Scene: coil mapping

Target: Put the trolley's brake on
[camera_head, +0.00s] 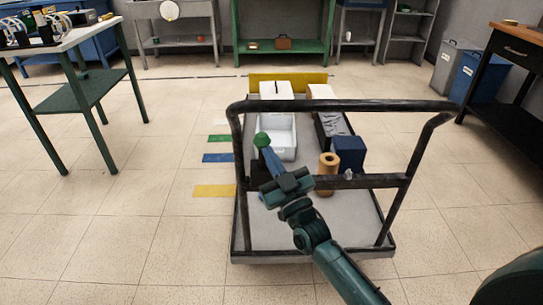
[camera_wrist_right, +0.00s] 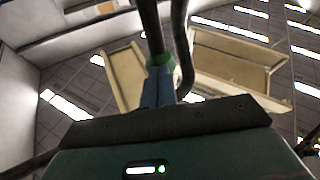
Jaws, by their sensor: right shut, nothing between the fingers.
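The trolley (camera_head: 318,241) has a black tubular push handle at its near end and a grey deck. My right gripper (camera_head: 262,140) reaches over the near part of the trolley, in front of the white bin in the picture. Its blue fingers with green tips are shut and empty. In the right wrist view the shut fingers (camera_wrist_right: 160,66) point towards dark bars (camera_wrist_right: 183,48); I cannot tell whether they touch. I cannot make out a brake lever or pedal in either view. My left gripper is not in view.
The trolley carries a white bin (camera_head: 284,153), a blue box (camera_head: 349,154) and an orange-brown roll (camera_head: 327,175). Coloured floor strips (camera_head: 216,158) lie to its left. A green-legged table (camera_head: 86,89) stands left and a dark workbench (camera_head: 489,86) right. Floor around the trolley is mostly clear.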

